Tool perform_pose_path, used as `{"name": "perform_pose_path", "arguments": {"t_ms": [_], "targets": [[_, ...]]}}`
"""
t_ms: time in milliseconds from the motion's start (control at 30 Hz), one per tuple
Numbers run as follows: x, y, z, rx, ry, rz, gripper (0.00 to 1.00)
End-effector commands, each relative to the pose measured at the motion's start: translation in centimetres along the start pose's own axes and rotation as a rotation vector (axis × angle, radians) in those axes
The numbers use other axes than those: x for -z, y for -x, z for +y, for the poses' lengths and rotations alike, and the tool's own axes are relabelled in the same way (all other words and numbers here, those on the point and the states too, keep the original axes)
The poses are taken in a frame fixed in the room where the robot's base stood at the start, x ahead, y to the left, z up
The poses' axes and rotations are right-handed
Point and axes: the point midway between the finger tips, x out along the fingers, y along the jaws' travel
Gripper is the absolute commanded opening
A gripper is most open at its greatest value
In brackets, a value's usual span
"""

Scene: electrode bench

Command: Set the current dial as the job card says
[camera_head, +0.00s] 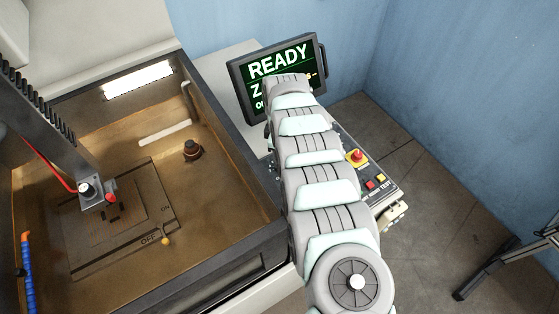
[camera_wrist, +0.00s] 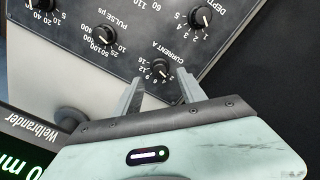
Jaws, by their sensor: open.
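The current dial (camera_wrist: 160,68), a small black knob with a pale pointer mark, sits on the dark control panel in the wrist view. Its label "CURRENT A" and numbers up to 16 appear upside down. The exact setting is too small to read surely. My gripper (camera_wrist: 157,84) is open, its two fingers pointing at the panel on either side of the space just below the dial. I cannot tell how far the tips are from the panel. In the head view my arm hides the gripper and the dial. I make out no job card in either view.
Other knobs are close by: the pulse dial (camera_wrist: 106,36) and the depth dial (camera_wrist: 198,18). A monitor (camera_head: 278,68) reads "READY", partly covered by my arm. A red button (camera_head: 357,155) is on the panel right of my arm. The brown tank (camera_head: 95,120) is at left.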

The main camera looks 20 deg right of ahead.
Motion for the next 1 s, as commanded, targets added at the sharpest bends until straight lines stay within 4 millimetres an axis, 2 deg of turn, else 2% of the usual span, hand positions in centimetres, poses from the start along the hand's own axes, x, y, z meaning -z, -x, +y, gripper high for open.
{"name": "perform_pose_path", "arguments": {"t_ms": [33,300,500,767,1000], "targets": [[0.3,-0.9,-0.1,0.0,0.002,0.004,0.48],[0.3,-4.2,0.0,-0.001,0.001,0.002,0.48],[0.1,-5.0,0.0,-0.001,0.0,0.0,0.48],[0.1,-5.0,0.0,-0.001,0.0,0.0,0.48],[0.1,-5.0,0.1,-0.002,0.0,0.001,0.29]]}}
